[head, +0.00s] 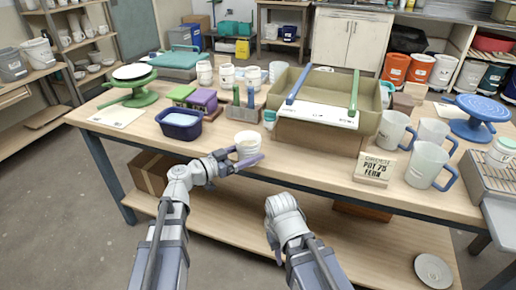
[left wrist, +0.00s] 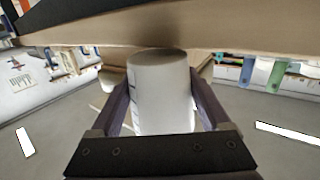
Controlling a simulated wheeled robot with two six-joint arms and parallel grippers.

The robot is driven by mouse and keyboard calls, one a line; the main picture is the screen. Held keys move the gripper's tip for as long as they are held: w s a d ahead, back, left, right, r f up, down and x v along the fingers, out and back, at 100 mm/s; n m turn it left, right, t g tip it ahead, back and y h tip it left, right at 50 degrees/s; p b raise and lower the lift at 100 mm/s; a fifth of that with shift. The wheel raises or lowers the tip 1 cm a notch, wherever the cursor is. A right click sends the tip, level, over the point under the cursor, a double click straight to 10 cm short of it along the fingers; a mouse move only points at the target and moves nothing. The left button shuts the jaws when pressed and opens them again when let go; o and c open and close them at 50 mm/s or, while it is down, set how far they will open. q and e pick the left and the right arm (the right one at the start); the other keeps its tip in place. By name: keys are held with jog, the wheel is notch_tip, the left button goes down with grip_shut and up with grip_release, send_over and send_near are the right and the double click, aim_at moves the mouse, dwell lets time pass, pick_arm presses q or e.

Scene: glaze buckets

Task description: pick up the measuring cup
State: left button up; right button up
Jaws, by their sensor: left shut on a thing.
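A white, round cup (head: 247,141) is at the table's front edge in the head view, and I take it for the measuring cup. My left gripper (head: 246,163) is shut on it. In the left wrist view the white cup (left wrist: 160,85) fills the space between the two dark fingers of my left gripper (left wrist: 160,110), with small dark marks on its left side. Whether it touches the tabletop I cannot tell. My right gripper (head: 279,258) is low in front of the table, its fingers mostly hidden by its own wrist.
Behind the cup stand a dark blue tub (head: 181,132) and a rack (head: 236,110). An open cardboard box (head: 320,137) is to its right. Frosted jugs with blue handles (head: 428,158) and a sign block (head: 375,170) stand further right. The table's front strip is mostly clear.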

pick_arm(q)
jog(key=v, duration=1)
jog(key=shift+f, duration=0.2)
jog(key=shift+s+a, duration=0.1)
dwell(1.8)
